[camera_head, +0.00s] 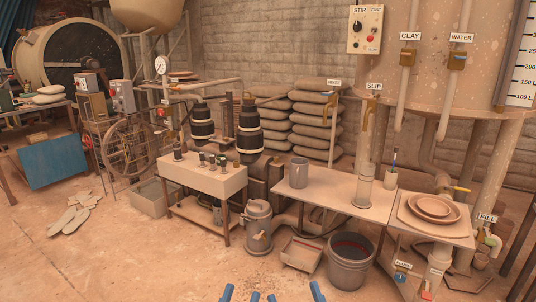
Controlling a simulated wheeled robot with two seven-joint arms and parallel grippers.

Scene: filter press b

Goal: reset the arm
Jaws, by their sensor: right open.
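Only the blue fingertips of my two grippers show, at the bottom edge of the head view. My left gripper (241,294) has its two fingertips apart with nothing visible between them. My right gripper (294,294) is to its right, also open and empty. Both are in front of the work tables and apart from everything around them. The rest of both grippers and my arms are below the picture edge.

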